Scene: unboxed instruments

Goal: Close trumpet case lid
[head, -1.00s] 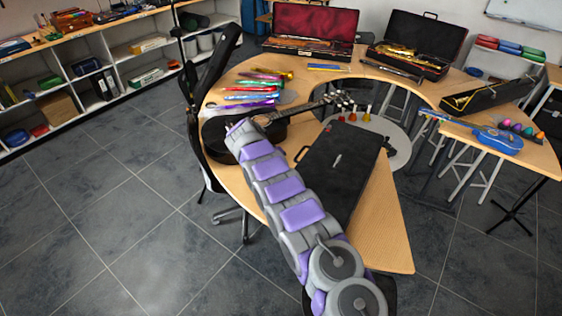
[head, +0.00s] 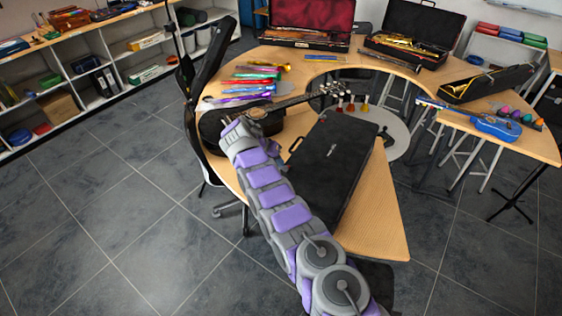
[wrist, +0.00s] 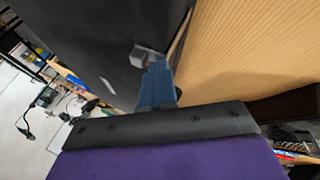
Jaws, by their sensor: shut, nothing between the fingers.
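A long black case (head: 330,165) lies flat on the near part of the curved table, its lid looking shut. A handle shows on its left side and a small pale mark on top. My gripper (head: 232,126) is at the far end of my purple-grey arm, left of this case and by the black guitar. In the wrist view my gripper (wrist: 151,62) is shut and empty. The case's dark surface (wrist: 85,40) fills the upper left there. The fingertips overlap its edge in the picture; I cannot tell whether they touch it.
A black guitar (head: 262,115) lies beside the case. At the back stand an open red-lined case (head: 315,15) and an open case with a brass instrument (head: 425,20). A narrow open case (head: 485,82) and a blue guitar (head: 495,127) are right. Floor at left is clear.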

